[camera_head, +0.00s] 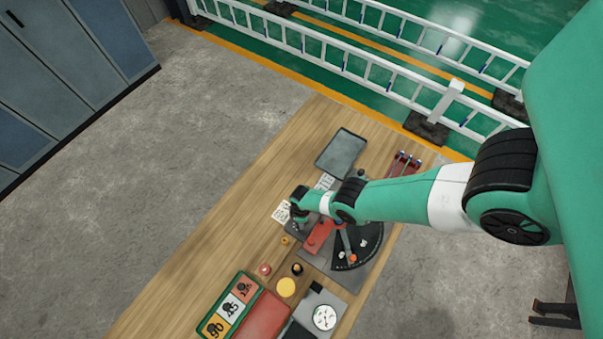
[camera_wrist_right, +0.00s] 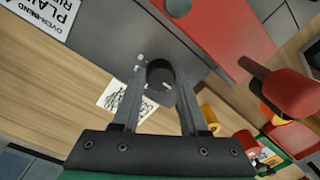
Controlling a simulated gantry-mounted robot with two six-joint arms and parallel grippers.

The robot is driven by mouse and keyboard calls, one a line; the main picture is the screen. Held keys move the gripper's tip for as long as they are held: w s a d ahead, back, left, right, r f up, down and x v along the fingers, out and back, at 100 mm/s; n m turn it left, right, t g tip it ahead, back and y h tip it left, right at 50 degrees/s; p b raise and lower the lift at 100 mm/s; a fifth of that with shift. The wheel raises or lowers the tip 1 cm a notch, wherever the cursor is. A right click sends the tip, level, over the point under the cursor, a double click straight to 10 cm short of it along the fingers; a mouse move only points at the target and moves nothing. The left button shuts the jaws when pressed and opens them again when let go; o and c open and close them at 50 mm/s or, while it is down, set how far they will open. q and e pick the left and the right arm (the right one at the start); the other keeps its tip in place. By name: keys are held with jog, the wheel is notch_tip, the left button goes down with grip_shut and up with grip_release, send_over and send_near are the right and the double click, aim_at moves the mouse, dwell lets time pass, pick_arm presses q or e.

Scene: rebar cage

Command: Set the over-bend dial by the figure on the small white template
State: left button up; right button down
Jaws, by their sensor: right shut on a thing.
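My right gripper (camera_wrist_right: 158,88) is shut on a round black dial knob (camera_wrist_right: 160,74) at the edge of the grey bender plate, with one finger on each side. Small white marks show beside the knob; the setting is not readable. In the head view the right gripper (camera_head: 298,214) is at the plate's left side, and the wrist hides the dial. A white plate marked 45 (camera_head: 232,307) lies in the green tray (camera_head: 208,334), between a yellow plate marked 90 and an orange-red one. A white printed sheet (camera_wrist_right: 117,95) lies on the wood beside the dial, partly behind a finger.
The bender has a red block (camera_head: 317,238) and a black fan-shaped scale (camera_head: 368,245). An OVER-BEND placard (camera_wrist_right: 55,12) lies near the dial. A grey tray (camera_head: 341,152) and red rack (camera_head: 404,164) stand at the back. A yellow disc (camera_head: 286,287) is in front. The table's left side is clear.

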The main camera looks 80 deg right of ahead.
jog(key=shift+m, duration=0.3)
jog(key=m, duration=1.1)
jog(key=shift+b, duration=0.3)
dwell(0.4)
jog(key=shift+c, duration=2.2)
grip_release()
